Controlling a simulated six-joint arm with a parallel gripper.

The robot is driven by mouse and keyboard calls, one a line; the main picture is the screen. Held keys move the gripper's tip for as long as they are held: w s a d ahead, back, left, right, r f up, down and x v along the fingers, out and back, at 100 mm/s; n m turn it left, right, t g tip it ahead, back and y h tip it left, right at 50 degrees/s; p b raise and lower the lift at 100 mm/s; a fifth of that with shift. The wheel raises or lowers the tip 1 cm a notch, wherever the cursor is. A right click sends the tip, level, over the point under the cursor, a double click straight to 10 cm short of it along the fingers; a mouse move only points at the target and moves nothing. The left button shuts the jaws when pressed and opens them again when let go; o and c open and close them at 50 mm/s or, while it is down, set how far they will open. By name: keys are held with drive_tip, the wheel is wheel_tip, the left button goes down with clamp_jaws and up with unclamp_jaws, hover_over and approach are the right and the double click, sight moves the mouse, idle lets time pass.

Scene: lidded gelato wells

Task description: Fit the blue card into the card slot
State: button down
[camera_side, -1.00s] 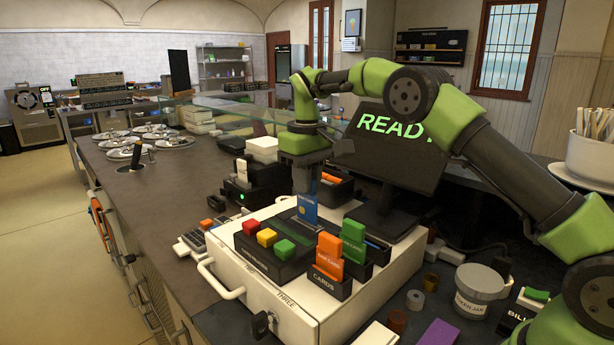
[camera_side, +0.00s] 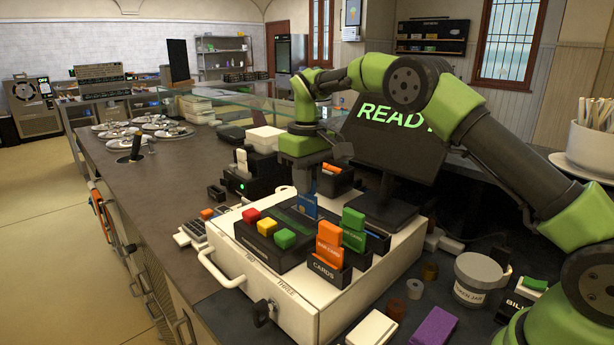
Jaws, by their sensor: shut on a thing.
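My gripper (camera_side: 304,186) points down over the back of the white box and is shut on the blue card (camera_side: 304,207). The card hangs upright below the fingers, its lower edge close to the dark panel (camera_side: 284,217) on top of the box. The card slot cannot be made out clearly. The panel, the card and the blocks in front hide that area, so I cannot tell whether the card's lower edge is inside a slot.
A black card holder (camera_side: 328,276) with orange and green cards stands in front of the gripper. Red, yellow and green buttons (camera_side: 267,227) sit to the left. A dark screen (camera_side: 388,140) stands close behind on the right.

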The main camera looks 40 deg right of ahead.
drive_tip(key=shift+f, duration=0.5)
drive_tip(key=c, duration=1.1)
unclamp_jaws()
drive_tip(key=shift+r, duration=0.1)
drive_tip(key=shift+r, duration=2.4)
drive_tip(key=shift+f, duration=0.1)
